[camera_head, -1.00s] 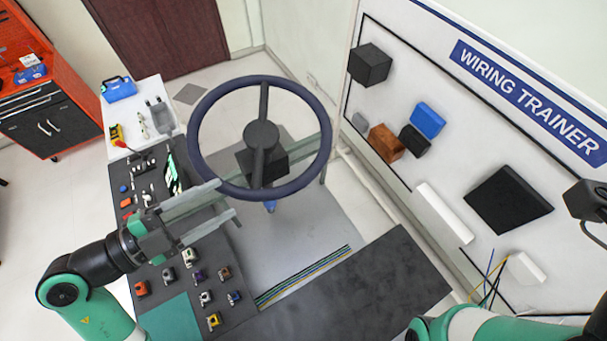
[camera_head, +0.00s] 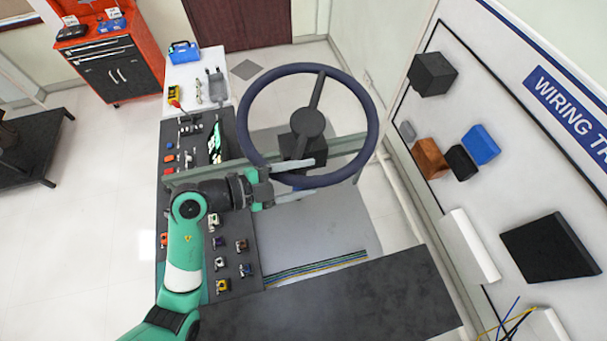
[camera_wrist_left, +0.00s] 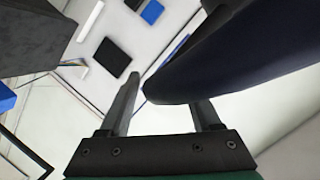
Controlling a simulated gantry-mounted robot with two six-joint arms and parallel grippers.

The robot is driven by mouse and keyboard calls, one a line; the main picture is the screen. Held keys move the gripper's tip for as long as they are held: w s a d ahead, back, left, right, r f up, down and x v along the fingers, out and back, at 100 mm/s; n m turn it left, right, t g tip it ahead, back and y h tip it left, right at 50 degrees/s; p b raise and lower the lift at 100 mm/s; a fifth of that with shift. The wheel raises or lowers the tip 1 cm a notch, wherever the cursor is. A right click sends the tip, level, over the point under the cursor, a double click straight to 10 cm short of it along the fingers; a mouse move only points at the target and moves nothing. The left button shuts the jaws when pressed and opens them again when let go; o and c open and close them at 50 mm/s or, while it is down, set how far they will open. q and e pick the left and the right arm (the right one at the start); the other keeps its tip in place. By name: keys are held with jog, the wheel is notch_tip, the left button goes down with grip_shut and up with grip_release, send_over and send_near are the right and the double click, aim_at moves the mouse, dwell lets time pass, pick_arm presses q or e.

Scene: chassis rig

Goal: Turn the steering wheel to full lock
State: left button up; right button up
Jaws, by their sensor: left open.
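The steering wheel (camera_head: 374,110) has a dark navy ring rim and a grey hub (camera_head: 308,123) with a spoke running tilted from upper right to lower left. It stands on a black block on a pale cross beam. My left gripper (camera_head: 322,173) reaches in from the left at the near, lower part of the rim. Its pale fingers are apart. In the left wrist view, the dark rim (camera_wrist_left: 235,65) crosses between and in front of the open fingers, and whether they touch it I cannot tell. My right gripper is out of view.
A dark panel (camera_head: 205,260) with several small connectors lies at the left under my left arm. A black bench top (camera_head: 340,300) lies in front. The wiring trainer board (camera_head: 450,185) with mounted boxes stands at the right. The floor beyond the wheel is clear.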

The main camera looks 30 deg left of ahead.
pick_arm(q)
jog(key=shift+c, duration=0.2)
grip_shut()
jog(key=shift+f, duration=0.1)
dwell(1.2)
